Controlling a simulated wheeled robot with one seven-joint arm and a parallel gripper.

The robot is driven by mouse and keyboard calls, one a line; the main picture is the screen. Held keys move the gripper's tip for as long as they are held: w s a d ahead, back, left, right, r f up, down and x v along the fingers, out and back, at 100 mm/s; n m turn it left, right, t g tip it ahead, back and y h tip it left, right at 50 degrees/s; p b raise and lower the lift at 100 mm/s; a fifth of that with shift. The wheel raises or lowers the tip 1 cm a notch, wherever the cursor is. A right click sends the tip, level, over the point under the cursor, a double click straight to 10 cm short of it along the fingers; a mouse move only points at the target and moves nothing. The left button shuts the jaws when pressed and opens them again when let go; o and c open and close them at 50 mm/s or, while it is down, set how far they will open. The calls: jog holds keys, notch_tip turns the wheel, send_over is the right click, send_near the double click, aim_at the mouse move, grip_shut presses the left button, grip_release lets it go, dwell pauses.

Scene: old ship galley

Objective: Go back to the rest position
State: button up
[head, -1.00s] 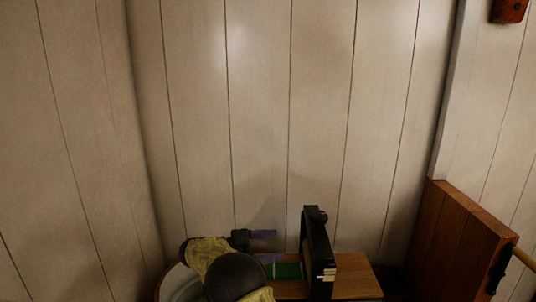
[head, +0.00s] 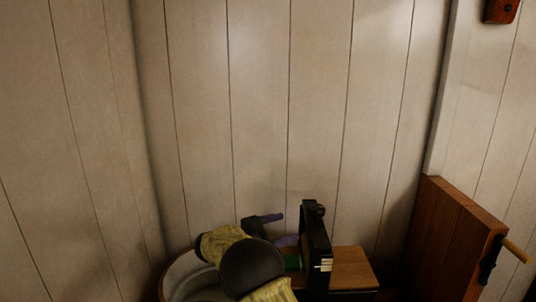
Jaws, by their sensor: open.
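My gripper (head: 279,230) shows at the lower middle of the head view, with two purple fingers at the end of my yellow and black arm. The fingers are apart and I see nothing between them. It is just left of a black upright device (head: 315,250). A small green thing (head: 292,262) shows behind my arm, mostly hidden by it.
The black device stands by a wooden board or tabletop (head: 352,268). A round pale rim (head: 177,272) shows at left behind my arm. A wooden panel (head: 450,235) with a handle (head: 516,251) stands at right. A pale plank wall (head: 260,120) closes off the back.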

jog(key=w+d+r+n+t+y, duration=0.45)
jog(key=n+t+y, duration=0.35)
jog(key=y, duration=0.2)
jog(key=s+d+f+n+g+y, duration=0.2)
jog(key=s+f+g, duration=0.2)
jog(key=s, duration=0.7)
jog(key=s+d+f+n+g+y, duration=0.2)
jog(key=s+f+g, duration=0.2)
jog(key=s, duration=0.8)
jog(key=s+d+f+n+g+y, duration=0.2)
jog(key=s+f, duration=0.4)
jog(key=s, duration=0.6)
jog(key=shift+s+d+f+n+g+y, duration=0.35)
jog(key=shift+d+g, duration=0.25)
jog(key=shift+g, duration=0.5)
jog(key=shift+w, duration=0.15)
